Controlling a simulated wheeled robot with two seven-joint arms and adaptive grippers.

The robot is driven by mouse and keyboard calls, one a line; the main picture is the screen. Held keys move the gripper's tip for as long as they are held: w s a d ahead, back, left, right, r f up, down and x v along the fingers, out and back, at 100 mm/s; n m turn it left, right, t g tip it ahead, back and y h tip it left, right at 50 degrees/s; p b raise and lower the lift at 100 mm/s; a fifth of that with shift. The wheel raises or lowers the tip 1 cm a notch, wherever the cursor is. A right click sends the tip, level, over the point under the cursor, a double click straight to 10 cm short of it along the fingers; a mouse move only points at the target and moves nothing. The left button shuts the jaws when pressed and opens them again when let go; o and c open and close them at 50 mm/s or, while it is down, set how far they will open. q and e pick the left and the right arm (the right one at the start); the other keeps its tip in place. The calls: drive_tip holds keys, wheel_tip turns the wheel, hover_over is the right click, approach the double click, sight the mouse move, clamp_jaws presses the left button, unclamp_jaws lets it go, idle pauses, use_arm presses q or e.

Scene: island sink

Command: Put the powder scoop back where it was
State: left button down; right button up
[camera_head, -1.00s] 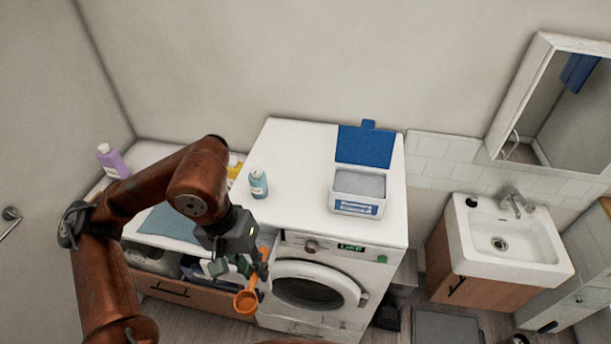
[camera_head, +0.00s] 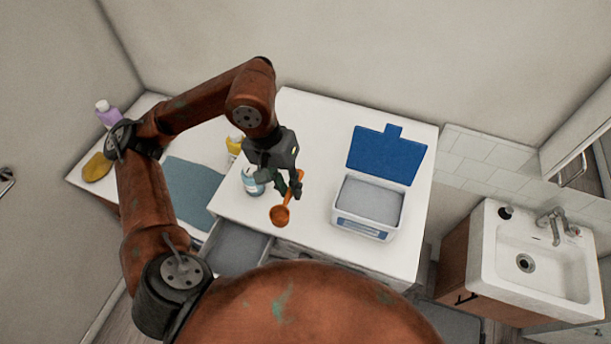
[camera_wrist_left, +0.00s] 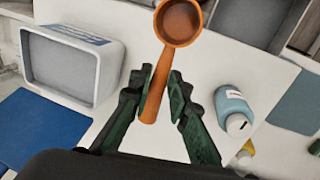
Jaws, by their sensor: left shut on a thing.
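The orange powder scoop (camera_head: 282,211) is held by its handle in my left gripper (camera_head: 290,186), above the white top of the washing machine (camera_head: 315,137). In the left wrist view my left gripper (camera_wrist_left: 158,92) is shut on the handle of the scoop (camera_wrist_left: 180,22), and the cup points away from the fingers. The white powder box (camera_head: 361,226) stands to the right of the scoop with its blue lid (camera_head: 386,155) open and grey-white powder inside. The box also shows in the left wrist view (camera_wrist_left: 100,97). My right gripper is not in view.
A blue bottle (camera_head: 251,182) stands just left of my gripper. An open drawer (camera_head: 236,247) is below. A sink (camera_head: 550,262) is at right.

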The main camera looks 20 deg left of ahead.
use_arm(q)
drive_tip(key=w, duration=0.1)
drive_tip(key=w+f+p, duration=0.1)
drive_tip(key=w, duration=0.2)
drive_tip(key=shift+a+f, duration=0.25)
drive_tip(key=shift+a, duration=0.1)
drive_tip(key=p, duration=0.2)
approach(306, 187)
drive_tip(key=shift+s+d+f, duration=0.5)
drive_tip(key=shift+d+f, duration=0.15)
drive_tip(key=shift+w+f, duration=0.35)
drive_tip(key=shift+f, duration=0.1)
drive_tip(key=f+p, duration=0.1)
drive_tip(key=f, duration=0.1)
drive_tip(key=f+p, duration=0.1)
drive_tip(key=shift+w+p, duration=0.25)
drive_tip(key=shift+p, duration=0.05)
drive_tip(key=shift+a+f, duration=0.1)
drive_tip(key=shift+f, duration=0.25)
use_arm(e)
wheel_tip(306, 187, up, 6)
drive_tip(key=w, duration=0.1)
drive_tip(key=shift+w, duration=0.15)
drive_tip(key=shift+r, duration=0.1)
